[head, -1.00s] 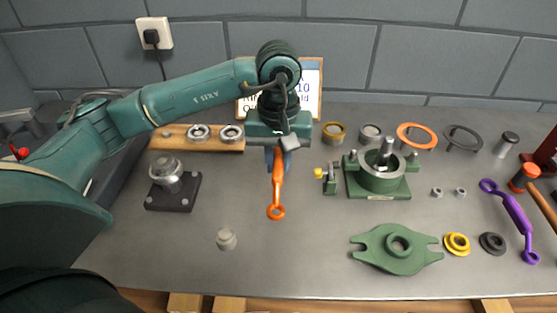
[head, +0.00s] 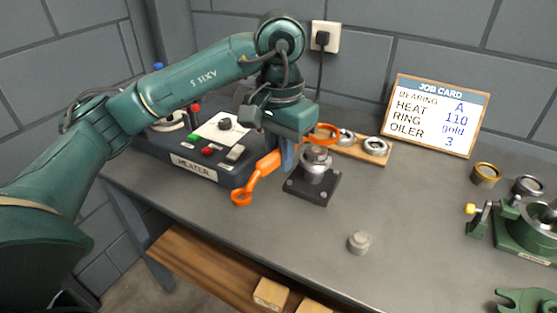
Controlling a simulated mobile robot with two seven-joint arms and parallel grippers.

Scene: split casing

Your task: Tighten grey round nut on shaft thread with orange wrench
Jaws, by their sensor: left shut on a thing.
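My left gripper (head: 288,157) is shut on the orange wrench (head: 264,169), gripping it around its middle. One ring end hangs low at the left. The other ring end shows up at the right, near the top of the shaft; whether it touches cannot be told. The shaft stands upright on a black square base (head: 312,190). A grey round part, seemingly the nut (head: 317,154), sits at the shaft's top; its thread cannot be made out. My right gripper is not in view.
The heater (head: 194,168) stands behind and left of the shaft. A wooden board (head: 350,148) with bearing rings lies behind it. A small grey knobbed part (head: 359,242) stands in front. A green housing (head: 530,228) is at the right. The job card (head: 436,115) stands at the back.

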